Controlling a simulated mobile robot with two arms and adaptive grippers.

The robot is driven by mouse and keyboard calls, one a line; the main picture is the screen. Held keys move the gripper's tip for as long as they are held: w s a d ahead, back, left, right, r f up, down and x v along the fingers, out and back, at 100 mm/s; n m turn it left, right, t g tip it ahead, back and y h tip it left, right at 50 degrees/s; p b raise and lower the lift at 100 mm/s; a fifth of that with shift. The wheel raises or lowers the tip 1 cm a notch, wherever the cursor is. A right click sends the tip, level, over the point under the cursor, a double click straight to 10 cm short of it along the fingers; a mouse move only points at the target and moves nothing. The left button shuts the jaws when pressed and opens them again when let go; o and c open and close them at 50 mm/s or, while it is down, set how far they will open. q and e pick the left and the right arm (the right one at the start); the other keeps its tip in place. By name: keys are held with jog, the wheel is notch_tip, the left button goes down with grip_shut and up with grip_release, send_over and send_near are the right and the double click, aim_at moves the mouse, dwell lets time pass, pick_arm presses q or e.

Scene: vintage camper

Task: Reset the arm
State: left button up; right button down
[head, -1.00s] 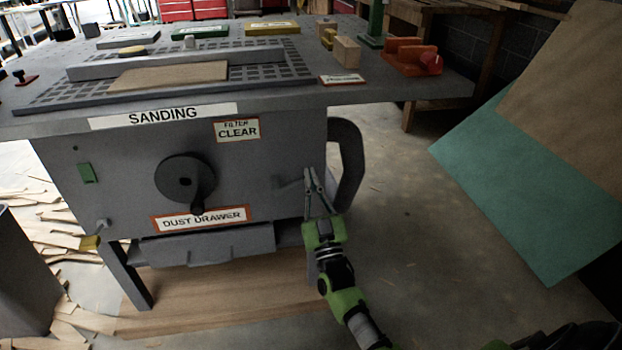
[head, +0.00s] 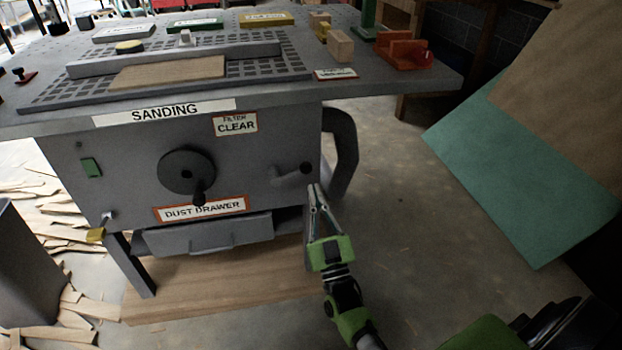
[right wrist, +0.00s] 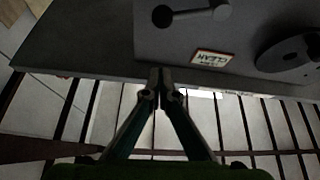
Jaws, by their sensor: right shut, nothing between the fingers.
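My right gripper (head: 315,190) is shut and empty in the head view. Its fingertips are just below and to the right of the small dark lever (head: 305,168) on the front of the grey sanding table (head: 75,165). In the right wrist view the fingers (right wrist: 160,75) meet at their tips, with the grey front panel beyond them and nothing held. I cannot tell from these views how far the tips are from the panel. My left gripper does not show.
The dust drawer (head: 205,235) sits under the panel, below a round crank wheel (head: 186,172). A curved grey pipe (head: 343,150) is right of the panel. Leaning boards (head: 490,165) stand at the right. Wood scraps (head: 60,230) litter the left floor.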

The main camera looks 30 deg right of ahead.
jog(key=shift+s+f, duration=0.2)
dwell(0.4)
